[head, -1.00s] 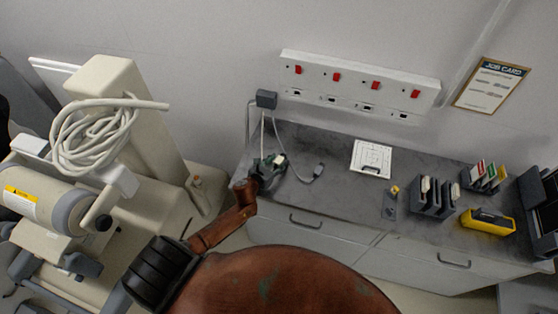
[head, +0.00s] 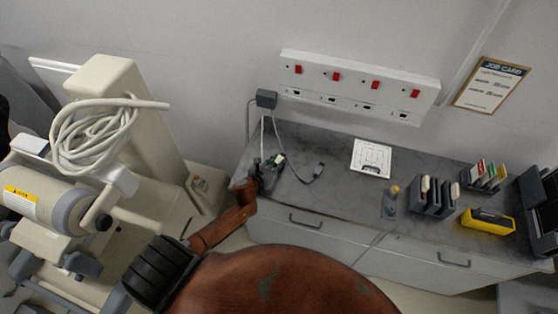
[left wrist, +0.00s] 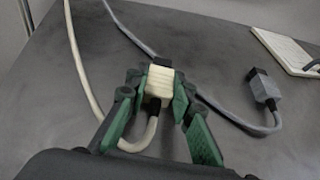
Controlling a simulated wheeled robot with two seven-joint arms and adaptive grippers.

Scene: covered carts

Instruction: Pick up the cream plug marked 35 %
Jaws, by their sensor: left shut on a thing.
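The cream plug (left wrist: 159,82) is between the green fingers of my left gripper (left wrist: 158,92) in the left wrist view, and the gripper is shut on it. Its cream cable bends down beneath it and runs up to the left. The marking on the plug cannot be read. In the head view, the plug (head: 279,160) shows small at my left gripper (head: 272,166), over the left end of the grey counter. My right gripper is in neither current view.
A grey plug (left wrist: 264,88) with a grey cable lies on the counter (head: 335,190), right of the held plug. A white panel (head: 371,158), a dark rack (head: 433,197) and a yellow device (head: 488,220) are farther right. A socket strip (head: 360,86) is on the wall.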

